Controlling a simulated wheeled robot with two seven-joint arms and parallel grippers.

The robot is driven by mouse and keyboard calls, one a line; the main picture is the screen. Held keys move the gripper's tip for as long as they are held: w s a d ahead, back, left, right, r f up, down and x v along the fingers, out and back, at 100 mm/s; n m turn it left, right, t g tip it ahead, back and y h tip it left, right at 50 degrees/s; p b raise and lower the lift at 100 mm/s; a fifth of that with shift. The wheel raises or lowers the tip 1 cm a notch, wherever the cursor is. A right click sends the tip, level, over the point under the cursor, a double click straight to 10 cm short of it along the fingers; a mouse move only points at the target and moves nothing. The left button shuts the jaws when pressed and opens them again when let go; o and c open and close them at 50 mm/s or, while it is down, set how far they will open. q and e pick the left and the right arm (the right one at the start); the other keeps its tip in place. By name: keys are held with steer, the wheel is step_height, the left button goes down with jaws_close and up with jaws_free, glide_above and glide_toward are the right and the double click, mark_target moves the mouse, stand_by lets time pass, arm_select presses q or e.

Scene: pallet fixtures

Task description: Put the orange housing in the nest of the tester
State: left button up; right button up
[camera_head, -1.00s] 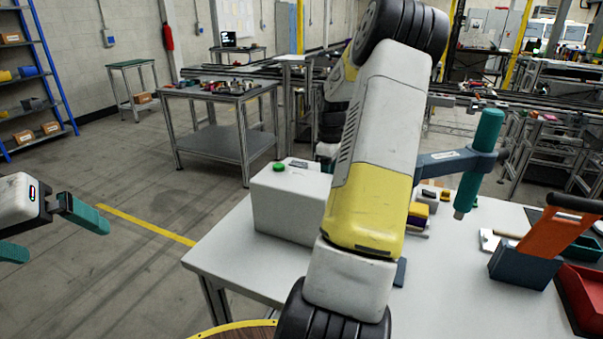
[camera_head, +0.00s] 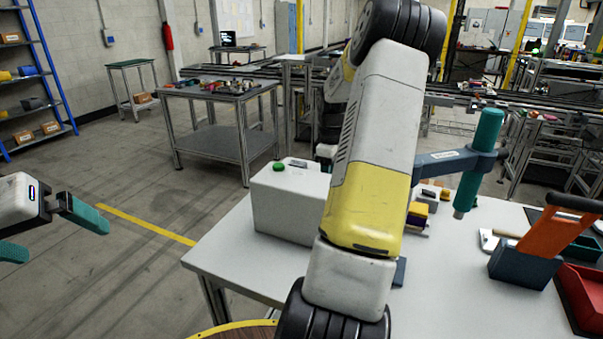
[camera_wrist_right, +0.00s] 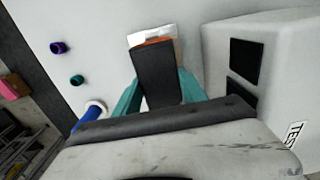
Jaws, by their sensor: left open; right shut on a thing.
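My right gripper (camera_wrist_right: 158,80) shows in the right wrist view, its teal fingers shut on a dark block with an orange edge. This looks like the orange housing (camera_wrist_right: 157,41); mostly its dark face shows. A white piece lies just beyond it, and I cannot tell whether they touch or whether it is the nest. The white tester (camera_wrist_right: 215,60) with two black squares and a "TEST" label is to the right. In the head view the tester (camera_head: 285,212) has a green button, and my right arm hides the right gripper and housing. My left gripper (camera_head: 62,238) is open and empty, left of the table.
Purple and teal rings (camera_wrist_right: 77,80) and a blue part (camera_wrist_right: 88,114) lie left of the right gripper.

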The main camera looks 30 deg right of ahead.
steer(key=shift+f, duration=1.1)
stand_by(1.2)
steer(key=o, duration=1.6)
steer(key=shift+c, duration=0.2)
step_height(320, 180, up, 8)
steer(key=shift+f, duration=0.1)
